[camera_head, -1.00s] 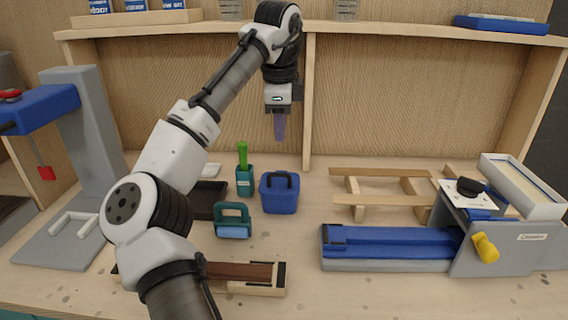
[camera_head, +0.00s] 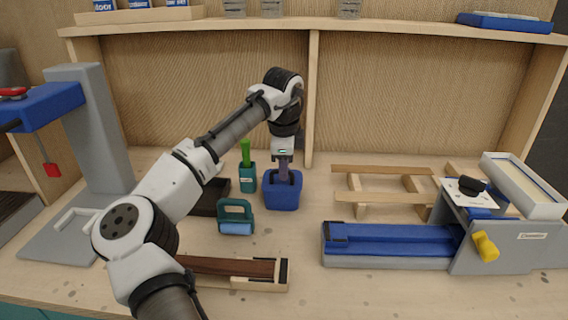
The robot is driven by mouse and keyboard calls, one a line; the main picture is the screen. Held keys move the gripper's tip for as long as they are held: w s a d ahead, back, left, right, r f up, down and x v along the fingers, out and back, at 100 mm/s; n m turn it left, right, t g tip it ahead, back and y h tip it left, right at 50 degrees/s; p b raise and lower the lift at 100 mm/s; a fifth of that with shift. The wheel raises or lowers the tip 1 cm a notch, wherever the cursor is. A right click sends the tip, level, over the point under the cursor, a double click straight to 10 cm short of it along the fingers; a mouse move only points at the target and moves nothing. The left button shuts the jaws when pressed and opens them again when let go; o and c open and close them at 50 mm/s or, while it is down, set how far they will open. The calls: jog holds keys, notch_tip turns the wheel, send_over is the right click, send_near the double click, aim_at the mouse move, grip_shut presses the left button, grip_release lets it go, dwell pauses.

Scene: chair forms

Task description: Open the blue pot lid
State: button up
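The blue pot (camera_head: 282,196) stands on the workbench near the middle, a squarish blue vessel with a dark arched handle (camera_head: 297,183) on its lid. My gripper (camera_head: 284,178) points straight down at the lid, with its fingers at the handle. The fingers overlap the handle in this view, and I cannot tell whether they touch it or are closed around it. The seam between lid and pot is too small to make out.
A teal holder with a green handle (camera_head: 247,175) stands just left of the pot. A teal tool with a light blue roller (camera_head: 236,217) lies in front left. A blue and grey machine (camera_head: 390,240) stands at right, a wooden frame (camera_head: 385,197) behind it. A shelf (camera_head: 400,28) runs above.

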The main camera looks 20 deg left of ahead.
grip_shut()
jog(key=shift+r, duration=0.2)
